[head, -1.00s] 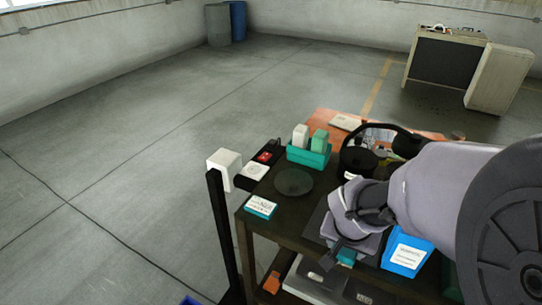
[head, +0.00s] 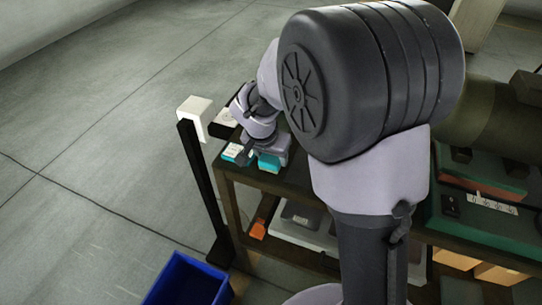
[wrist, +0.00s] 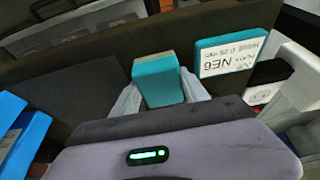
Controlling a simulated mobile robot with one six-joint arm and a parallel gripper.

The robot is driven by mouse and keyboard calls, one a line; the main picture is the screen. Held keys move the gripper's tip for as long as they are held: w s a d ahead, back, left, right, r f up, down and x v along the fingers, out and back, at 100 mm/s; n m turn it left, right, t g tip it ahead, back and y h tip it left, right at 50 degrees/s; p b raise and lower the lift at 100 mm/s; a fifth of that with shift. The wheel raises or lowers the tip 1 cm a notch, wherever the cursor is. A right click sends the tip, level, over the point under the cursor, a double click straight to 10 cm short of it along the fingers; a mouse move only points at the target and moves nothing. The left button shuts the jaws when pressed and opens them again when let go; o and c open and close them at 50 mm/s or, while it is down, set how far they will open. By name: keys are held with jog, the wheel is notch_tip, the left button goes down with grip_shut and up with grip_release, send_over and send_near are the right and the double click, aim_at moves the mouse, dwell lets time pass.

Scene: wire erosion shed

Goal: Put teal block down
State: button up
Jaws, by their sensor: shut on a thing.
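The teal block (wrist: 158,80) is between the two pale fingers of my gripper (wrist: 160,88) in the wrist view. My gripper is shut on it. In the head view the teal block (head: 268,163) shows just below my gripper (head: 267,154), at the near left corner of the dark cart top (head: 295,182). Whether the block touches the top or hangs just above it, I cannot tell. A teal-edged label plate with printed text (wrist: 230,53) lies close to the right of the block in the wrist view. It also shows left of the gripper in the head view (head: 234,153).
A white box on a black post (head: 194,118) stands just left of the cart corner. A blue bin (head: 185,282) is on the floor in front. A blue container (wrist: 10,115) is at the wrist view's left edge. My arm hides much of the cart top.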

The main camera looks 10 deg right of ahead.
jog(key=shift+f, duration=0.2)
jog(key=o, duration=0.9)
jog(key=shift+r, duration=0.1)
jog(key=p+v, duration=0.4)
jog(key=v, duration=0.8)
jog(key=s+d+r+y, duration=0.1)
jog(key=s+r+y, duration=0.1)
jog(key=s+r, duration=0.65)
jog(key=s+a+f+n+t+y+b, duration=0.2)
jog(key=s+f+b, duration=0.1)
jog(key=s, duration=0.9)
jog(key=shift+s+f+n+b, duration=0.35)
jog(key=shift+f+n, duration=0.05)
jog(key=shift+f, duration=0.05)
